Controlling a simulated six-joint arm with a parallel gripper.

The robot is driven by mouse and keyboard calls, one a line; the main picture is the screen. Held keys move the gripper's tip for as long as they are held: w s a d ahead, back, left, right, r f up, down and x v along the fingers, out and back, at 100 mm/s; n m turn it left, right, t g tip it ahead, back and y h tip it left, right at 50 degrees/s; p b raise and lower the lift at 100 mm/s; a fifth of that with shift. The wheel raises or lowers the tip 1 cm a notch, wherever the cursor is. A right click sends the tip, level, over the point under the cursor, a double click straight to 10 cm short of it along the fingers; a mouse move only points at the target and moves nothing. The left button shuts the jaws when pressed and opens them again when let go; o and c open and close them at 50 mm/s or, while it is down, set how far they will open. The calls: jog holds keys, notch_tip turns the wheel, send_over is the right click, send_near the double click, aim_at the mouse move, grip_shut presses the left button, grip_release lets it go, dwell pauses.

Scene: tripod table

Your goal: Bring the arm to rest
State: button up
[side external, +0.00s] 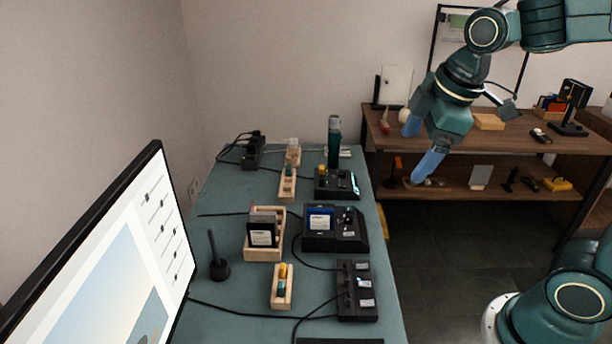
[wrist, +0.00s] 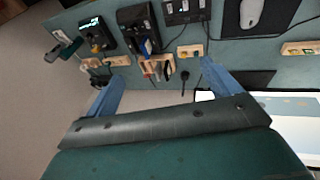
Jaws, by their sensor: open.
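My gripper (side external: 418,152) is raised in the air to the right of the table in the side external view. Its two blue fingers are spread apart with nothing between them. In the wrist view my gripper (wrist: 160,88) also shows open and empty, with the table beyond its fingertips. The arm is bent, coming down from the upper right of the side external view. The table (side external: 226,188) has a blue-green top and stands to the left of my gripper, which touches nothing that I can see.
A monitor (side external: 118,258) stands front left. A wooden shelf (side external: 470,140) is behind my gripper. Cables cross the table.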

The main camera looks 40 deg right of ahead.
jog(key=s+m+t, duration=0.1)
jog(key=s+m, duration=0.7)
jog(key=s, duration=0.3)
jog(key=shift+a+f+m, duration=0.15)
jog(key=shift+f+m, duration=0.25)
jog(key=shift+f, duration=0.05)
